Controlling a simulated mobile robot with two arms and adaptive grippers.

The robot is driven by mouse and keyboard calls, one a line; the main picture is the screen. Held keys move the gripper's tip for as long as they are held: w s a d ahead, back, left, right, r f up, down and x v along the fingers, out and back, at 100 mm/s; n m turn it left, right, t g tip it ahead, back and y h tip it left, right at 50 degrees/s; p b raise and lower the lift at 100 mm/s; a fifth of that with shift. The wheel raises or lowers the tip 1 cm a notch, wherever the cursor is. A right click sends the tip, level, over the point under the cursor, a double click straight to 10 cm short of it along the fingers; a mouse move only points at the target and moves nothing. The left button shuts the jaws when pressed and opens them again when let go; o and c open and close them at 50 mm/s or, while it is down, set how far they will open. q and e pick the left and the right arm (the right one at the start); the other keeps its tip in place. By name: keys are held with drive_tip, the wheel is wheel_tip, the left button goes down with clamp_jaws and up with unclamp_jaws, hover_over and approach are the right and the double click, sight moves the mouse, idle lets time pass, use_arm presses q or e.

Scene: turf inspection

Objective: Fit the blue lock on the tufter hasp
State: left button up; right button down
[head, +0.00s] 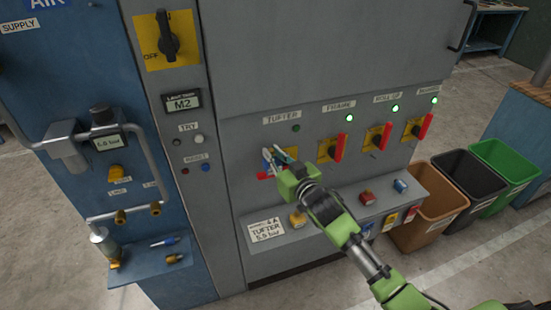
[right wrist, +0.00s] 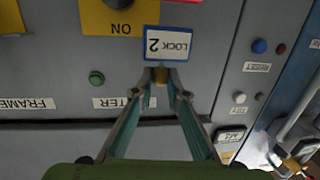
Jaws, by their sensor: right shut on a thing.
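The blue lock (right wrist: 168,44), with a white label reading LOCK 2, is at the tips of my right gripper (right wrist: 160,82). My right gripper is shut on it. In the head view my right gripper (head: 279,157) is at the TUFTER switch, under the TUFTER label (head: 282,117). The switch's red handle (head: 264,176) shows partly beside the gripper. In the right wrist view, which is upside down, the yellow switch plate (right wrist: 118,17) is next to the lock. The hasp is hidden, and I cannot tell whether the lock touches it. My left gripper is not in view.
Several yellow-plated switches with red handles (head: 338,149) line the panel to the right, with green lamps lit. A ledge below holds a yellow lock (head: 297,218), a red lock (head: 367,197) and another blue lock (head: 400,186). Brown, black and green bins (head: 505,160) stand right.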

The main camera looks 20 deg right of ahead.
drive_tip(key=shift+r, duration=0.15)
idle(0.7)
drive_tip(key=shift+d+b+x, duration=0.2)
drive_tip(key=shift+b+x, duration=0.15)
drive_tip(key=shift+x, duration=1.5)
drive_tip(key=c, duration=1.9)
unclamp_jaws()
drive_tip(key=shift+r, duration=0.2)
drive_tip(key=shift+d+f, duration=0.1)
drive_tip(key=shift+s+d, duration=0.1)
drive_tip(key=shift+s, duration=0.45)
drive_tip(key=v, duration=1.1)
